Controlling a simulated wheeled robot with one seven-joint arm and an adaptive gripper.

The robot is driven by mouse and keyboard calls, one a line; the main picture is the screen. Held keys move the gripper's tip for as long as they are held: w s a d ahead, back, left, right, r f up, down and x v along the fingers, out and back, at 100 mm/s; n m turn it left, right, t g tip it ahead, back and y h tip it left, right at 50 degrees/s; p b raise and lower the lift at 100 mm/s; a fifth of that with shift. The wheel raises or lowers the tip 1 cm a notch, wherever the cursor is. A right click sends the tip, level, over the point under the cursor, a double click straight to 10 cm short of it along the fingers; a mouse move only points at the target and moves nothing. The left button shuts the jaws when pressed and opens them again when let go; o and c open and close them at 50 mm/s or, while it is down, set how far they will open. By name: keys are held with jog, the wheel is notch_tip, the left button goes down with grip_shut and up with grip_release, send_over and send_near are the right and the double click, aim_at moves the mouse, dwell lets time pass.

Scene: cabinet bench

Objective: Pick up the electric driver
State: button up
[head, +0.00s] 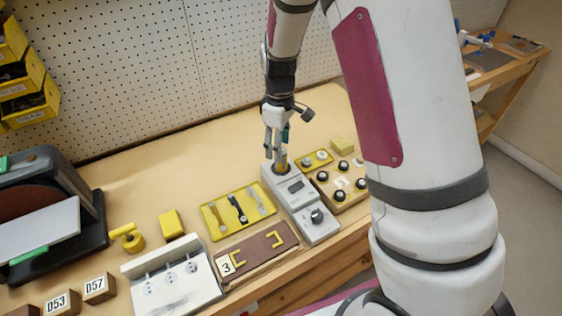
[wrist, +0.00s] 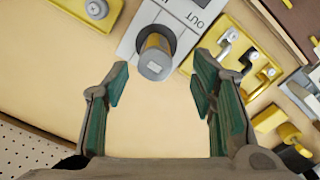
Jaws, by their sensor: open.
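A short upright cylinder with a yellow-brown body and a grey end stands on the grey unit (head: 316,222); it shows in the wrist view (wrist: 156,58). It may be the electric driver, but I cannot tell for certain. My gripper (head: 277,155) points down over the back end of the grey unit. In the wrist view my gripper (wrist: 159,84) is open, its two green-padded fingers apart. The cylinder lies ahead of the gap between the fingertips, with nothing held. In the head view the fingers partly hide the cylinder.
A yellow tray (head: 216,230) with small tools lies left of the grey unit. A brown board with black knobs (head: 325,190) lies right. A white panel (head: 205,302), a brown plate (head: 264,258) and a sander (head: 85,195) stand further left. The bench behind is bare.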

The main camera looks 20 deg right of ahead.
aim_at(281, 166)
jog(key=f, duration=0.4)
jog(key=shift+w+d+f, duration=0.15)
jog(key=shift+d+f, duration=0.05)
jog(key=shift+f, duration=0.2)
grip_shut()
